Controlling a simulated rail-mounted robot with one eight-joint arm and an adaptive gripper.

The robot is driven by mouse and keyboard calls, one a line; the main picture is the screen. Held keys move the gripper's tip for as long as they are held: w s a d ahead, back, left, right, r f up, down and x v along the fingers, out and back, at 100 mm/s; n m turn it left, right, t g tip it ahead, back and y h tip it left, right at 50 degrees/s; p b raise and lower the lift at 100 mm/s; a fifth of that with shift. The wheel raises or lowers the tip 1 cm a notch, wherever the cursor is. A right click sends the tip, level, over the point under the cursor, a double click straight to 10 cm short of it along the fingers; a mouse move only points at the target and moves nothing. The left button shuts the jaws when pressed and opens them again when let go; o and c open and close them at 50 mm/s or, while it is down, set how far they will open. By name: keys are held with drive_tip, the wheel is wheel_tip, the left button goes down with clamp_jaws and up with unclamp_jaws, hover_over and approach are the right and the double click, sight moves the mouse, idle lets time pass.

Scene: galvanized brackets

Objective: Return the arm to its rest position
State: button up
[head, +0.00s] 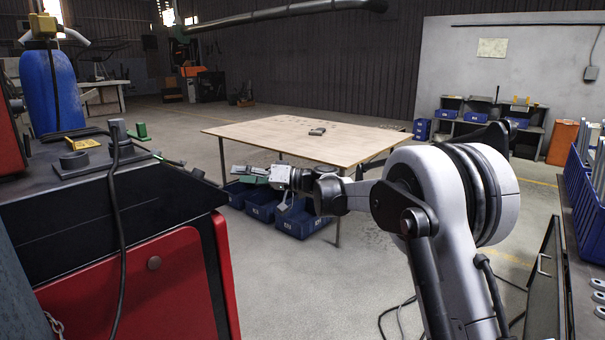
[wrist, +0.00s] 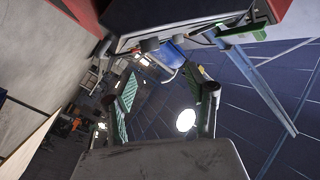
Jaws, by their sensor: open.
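My arm (head: 440,200) reaches from the lower right toward the middle of the head view, its forearm roughly level. My gripper (head: 246,173) is at its far end, between the red and black cabinet and the wooden table, with blue bins behind and below it. In the wrist view my gripper (wrist: 165,92) shows two fingers with green pads spread apart. Nothing is held between them. The wrist view is tilted and shows wall and ceiling beyond the fingers.
A red and black cabinet (head: 150,270) with tools on top stands at the left, near the gripper. A wooden table (head: 300,137) with a small dark object (head: 317,131) stands ahead. Blue bins (head: 300,222) sit beneath it. Blue crates (head: 580,180) line the right edge.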

drive_tip(key=s+d+r+m+t+h, duration=0.1)
drive_tip(key=s+d+m+t+h, duration=0.3)
drive_tip(key=s+d+h, duration=1.2)
drive_tip(key=s+d+f+m+h, duration=0.1)
drive_tip(key=s+d+f, duration=0.3)
drive_tip(key=s+d, duration=0.5)
drive_tip(key=s+d+f+m, duration=0.2)
drive_tip(key=s+d+f, duration=0.2)
drive_tip(key=s+d, duration=0.55)
drive_tip(key=s+d+f+m+h, duration=0.1)
drive_tip(key=s+d+f, duration=0.35)
drive_tip(key=s, duration=0.75)
wheel_tip(320, 180, up, 12)
drive_tip(key=d+p, duration=0.1)
drive_tip(key=p, duration=1.1)
drive_tip(key=shift+s+r+t, duration=0.15)
drive_tip(key=shift+r+t, duration=0.05)
drive_tip(key=shift+t, duration=0.1)
